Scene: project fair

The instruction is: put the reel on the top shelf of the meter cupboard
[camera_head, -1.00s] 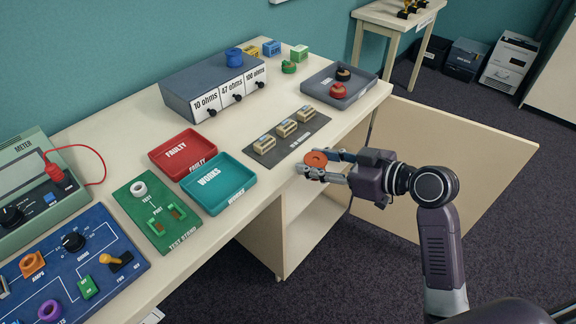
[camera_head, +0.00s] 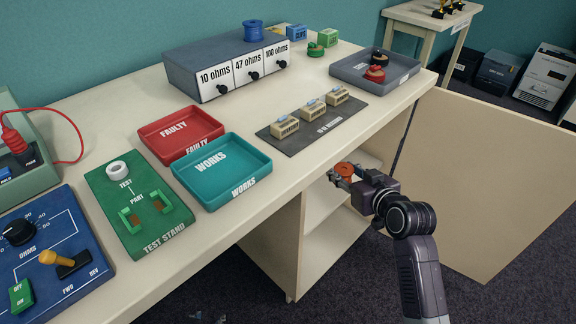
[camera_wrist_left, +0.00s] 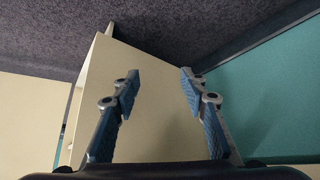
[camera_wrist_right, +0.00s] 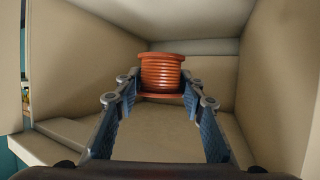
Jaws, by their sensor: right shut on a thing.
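The orange reel (camera_head: 345,170) is held upright by my right gripper (camera_head: 347,175) at the mouth of the meter cupboard (camera_head: 301,238), under the bench top. In the right wrist view the reel (camera_wrist_right: 161,74) sits between the two fingertips, facing into a pale compartment with a board (camera_wrist_right: 160,113) below it. Whether the reel touches that board I cannot tell. The cupboard's shelves (camera_head: 345,226) show partly; the arm and bench edge hide some.
The cupboard door (camera_head: 490,190) stands wide open at the right. The bench above holds a red tray (camera_head: 215,128), a teal tray (camera_head: 264,165), a green test stand (camera_head: 100,195) and a grey tray (camera_head: 400,82). Compartment walls stand close on both sides of my right gripper.

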